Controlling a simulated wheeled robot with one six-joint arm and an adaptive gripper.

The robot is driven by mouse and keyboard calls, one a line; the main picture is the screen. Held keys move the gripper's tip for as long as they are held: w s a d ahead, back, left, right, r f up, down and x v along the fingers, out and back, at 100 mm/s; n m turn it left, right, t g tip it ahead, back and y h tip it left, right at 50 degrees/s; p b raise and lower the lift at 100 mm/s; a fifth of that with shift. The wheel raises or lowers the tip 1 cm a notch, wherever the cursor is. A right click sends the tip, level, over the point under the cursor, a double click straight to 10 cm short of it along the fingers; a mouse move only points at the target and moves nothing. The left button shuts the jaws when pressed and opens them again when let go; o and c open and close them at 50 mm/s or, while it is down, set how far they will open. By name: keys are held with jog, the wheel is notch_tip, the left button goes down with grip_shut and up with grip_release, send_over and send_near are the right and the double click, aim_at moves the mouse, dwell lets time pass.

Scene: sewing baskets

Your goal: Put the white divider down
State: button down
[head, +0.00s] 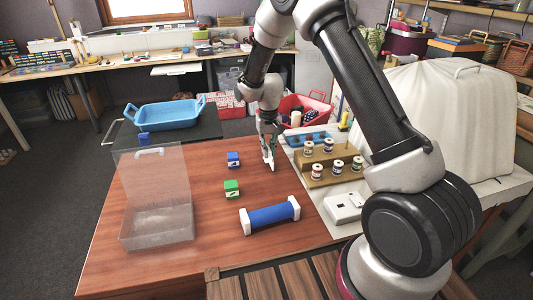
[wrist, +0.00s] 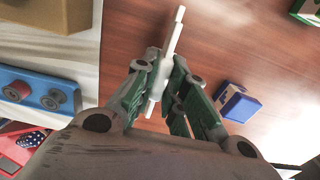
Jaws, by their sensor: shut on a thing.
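The white divider (wrist: 169,52) is a thin white piece held between the green-padded fingers of my gripper (wrist: 166,78) in the wrist view. It sticks out past the fingertips over the brown wooden tabletop. In the head view my gripper (head: 268,162) points down at the right part of the wooden tabletop (head: 120,240), right of the blue block.
A blue block (head: 234,159), a green block (head: 232,189) and a blue roll with white ends (head: 270,216) lie nearby. A clear box (head: 155,239) stands at left. A spool rack (head: 322,181) and blue spool tray (wrist: 30,84) are right of my gripper in the head view.

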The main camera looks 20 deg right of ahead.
jog(key=shift+f, duration=0.75)
jog(key=shift+f, duration=0.1)
jog(key=c, duration=1.5)
grip_release()
jog(key=shift+o, duration=0.2)
